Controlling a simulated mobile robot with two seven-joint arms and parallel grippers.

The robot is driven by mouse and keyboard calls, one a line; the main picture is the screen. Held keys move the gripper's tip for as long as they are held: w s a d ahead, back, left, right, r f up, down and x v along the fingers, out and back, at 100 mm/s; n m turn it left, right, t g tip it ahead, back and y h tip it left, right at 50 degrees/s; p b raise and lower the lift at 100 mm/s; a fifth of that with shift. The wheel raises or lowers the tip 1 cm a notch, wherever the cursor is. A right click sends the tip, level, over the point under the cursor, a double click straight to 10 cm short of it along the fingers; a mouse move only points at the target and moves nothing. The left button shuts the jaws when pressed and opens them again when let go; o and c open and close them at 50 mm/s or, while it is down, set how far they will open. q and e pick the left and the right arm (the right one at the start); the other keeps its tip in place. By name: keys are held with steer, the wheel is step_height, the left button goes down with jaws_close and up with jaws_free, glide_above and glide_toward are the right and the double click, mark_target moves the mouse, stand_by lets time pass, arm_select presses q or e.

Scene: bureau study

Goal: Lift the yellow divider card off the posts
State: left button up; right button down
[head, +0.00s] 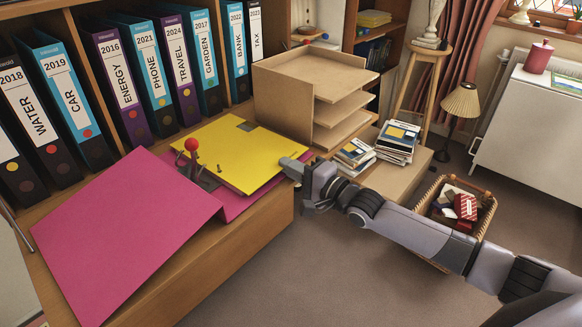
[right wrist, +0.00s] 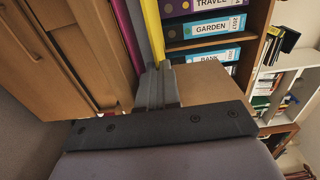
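The yellow divider card (head: 250,150) lies nearly flat over the right half of an open pink lever file (head: 120,230). Small dark post tips or holes (head: 218,167) show near its left edge. The file's lever with a red knob (head: 191,145) stands upright beside that edge. My right gripper (head: 290,165) is at the card's right edge. In the right wrist view the yellow card (right wrist: 151,25) runs edge-on to the close-set fingers (right wrist: 158,85), which appear shut on it. The pink cover (right wrist: 125,35) shows left of it. My left gripper is not in view.
Several upright binders (head: 115,85) line the back of the wooden desk. A wooden letter tray (head: 300,90) stands just behind the card's right end. Magazine stacks (head: 395,140) sit on a low surface to the right. A wicker basket (head: 430,215) stands on the floor beneath my right arm.

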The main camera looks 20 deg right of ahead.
steer(key=shift+r+p, duration=1.2)
steer(key=shift+r, duration=0.3)
stand_by(3.4)
steer(key=shift+r+p, duration=2.45)
steer(key=shift+r, duration=0.45)
